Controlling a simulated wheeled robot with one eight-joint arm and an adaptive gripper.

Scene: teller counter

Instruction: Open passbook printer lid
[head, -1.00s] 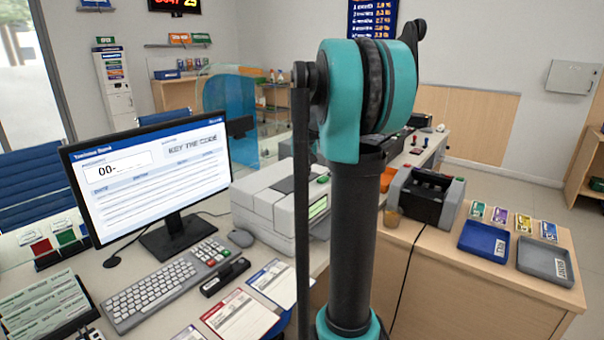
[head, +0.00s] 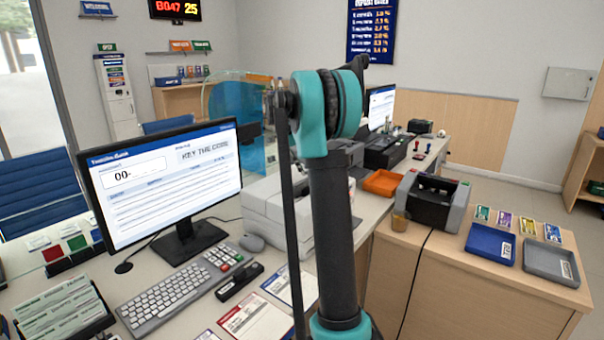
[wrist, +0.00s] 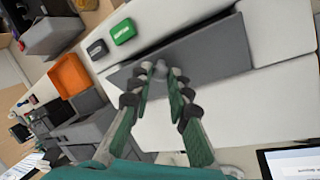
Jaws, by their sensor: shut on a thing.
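The passbook printer is a pale grey-white box (head: 262,212) on the counter behind the monitor. My arm hides much of it in the head view. In the wrist view its pale body (wrist: 225,105) fills the right side, with a long dark grey lid panel (wrist: 215,50) across it. My gripper (wrist: 163,72) is at the panel's near edge, its fingertips closed around a small grey piece there, apparently the lid's handle. How far the lid is raised I cannot tell. The gripper itself is hidden in the head view.
A monitor (head: 160,175) and keyboard (head: 175,290) stand left of the printer. A green block (wrist: 123,31) and a dark block (wrist: 97,49) lie beside the lid panel. An orange tray (head: 382,183) and a dark counting machine (head: 432,200) stand to the right.

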